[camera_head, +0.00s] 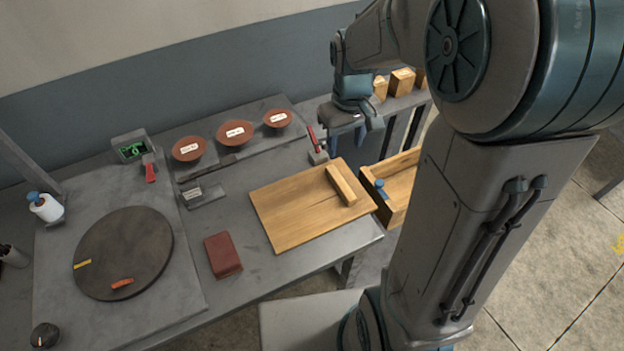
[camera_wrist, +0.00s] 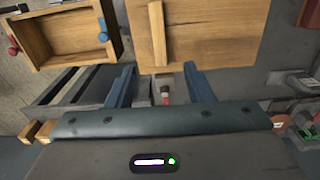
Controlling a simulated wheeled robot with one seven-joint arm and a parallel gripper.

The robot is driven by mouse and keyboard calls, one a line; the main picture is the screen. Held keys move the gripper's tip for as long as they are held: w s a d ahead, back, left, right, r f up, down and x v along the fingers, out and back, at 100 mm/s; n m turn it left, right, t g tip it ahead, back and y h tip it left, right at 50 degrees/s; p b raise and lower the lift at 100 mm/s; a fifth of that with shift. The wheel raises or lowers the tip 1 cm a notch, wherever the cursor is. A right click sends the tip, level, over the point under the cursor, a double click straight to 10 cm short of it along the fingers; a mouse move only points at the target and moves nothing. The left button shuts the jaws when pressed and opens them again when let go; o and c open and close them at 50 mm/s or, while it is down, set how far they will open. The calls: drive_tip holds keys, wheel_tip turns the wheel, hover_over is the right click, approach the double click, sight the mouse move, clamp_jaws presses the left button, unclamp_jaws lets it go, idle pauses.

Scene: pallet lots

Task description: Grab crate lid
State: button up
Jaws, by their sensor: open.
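The crate lid (camera_head: 310,206) is a flat wooden board with a raised wooden bar (camera_head: 341,186) near its right end. It lies on the grey table. In the wrist view the lid (camera_wrist: 215,35) is at the top, with its bar (camera_wrist: 158,32) standing upright in the picture. My gripper (camera_head: 350,128) is above the table's back right, behind the lid and apart from it. In the wrist view its two blue fingers are spread wide with nothing held between them. The open wooden crate (camera_head: 394,201) stands right of the lid, partly hidden by my arm.
A red-handled tool (camera_head: 315,146) stands behind the lid. A dark red block (camera_head: 223,254) lies left of it. A dark round disc (camera_head: 124,253) is further left. Several reddish dishes (camera_head: 235,132) stand on the back ledge. Wooden blocks (camera_head: 402,81) sit on the back right shelf.

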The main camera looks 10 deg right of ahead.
hover_over(341, 182)
wheel_tip(341, 182, down, 9)
drive_tip(key=shift+w+a+r, duration=0.1)
drive_tip(key=shift+w, duration=0.05)
drive_tip(key=shift+f+p, duration=0.7)
drive_tip(key=shift+f, duration=2.2)
clamp_jaws()
